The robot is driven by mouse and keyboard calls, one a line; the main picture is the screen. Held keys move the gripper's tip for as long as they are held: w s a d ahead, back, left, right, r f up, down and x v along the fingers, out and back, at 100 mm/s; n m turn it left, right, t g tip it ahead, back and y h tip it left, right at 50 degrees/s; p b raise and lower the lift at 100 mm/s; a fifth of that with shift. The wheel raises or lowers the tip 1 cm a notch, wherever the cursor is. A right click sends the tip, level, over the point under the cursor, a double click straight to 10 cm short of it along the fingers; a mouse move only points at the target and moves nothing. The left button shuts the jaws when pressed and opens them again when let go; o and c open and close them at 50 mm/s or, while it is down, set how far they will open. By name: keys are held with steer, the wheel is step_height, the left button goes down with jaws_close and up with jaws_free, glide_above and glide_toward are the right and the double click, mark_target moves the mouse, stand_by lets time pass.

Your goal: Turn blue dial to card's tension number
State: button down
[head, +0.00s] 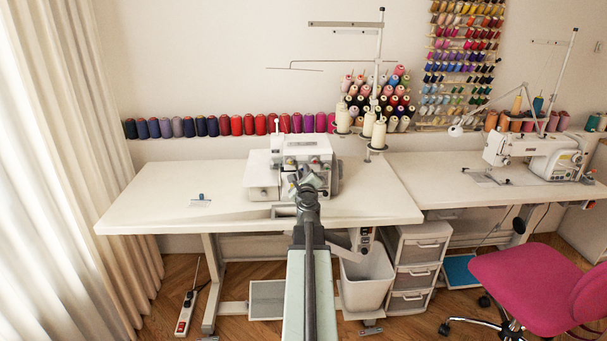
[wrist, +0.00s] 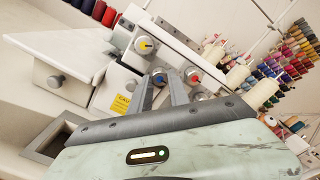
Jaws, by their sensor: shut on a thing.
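The white serger (head: 308,150) stands on the left table, with my gripper (head: 304,184) at its front. In the wrist view, the blue dial (wrist: 159,77) sits between the two fingertips of my gripper (wrist: 161,73), which is shut on it. The dial's numbers and pointer are too small to read. A yellow dial (wrist: 145,45) is above left, and a red dial (wrist: 193,75) is to the right.
A yellow caution label (wrist: 121,104) is on the serger, left of the fingers. Cream thread cones (head: 379,133) stand behind it. The left part of the table (head: 150,205) is mostly clear. A pink chair (head: 530,285) and a second sewing machine (head: 540,155) are at right.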

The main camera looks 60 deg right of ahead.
steer(key=shift+n, duration=2.9)
steer(key=c, duration=1.5)
jaws_free()
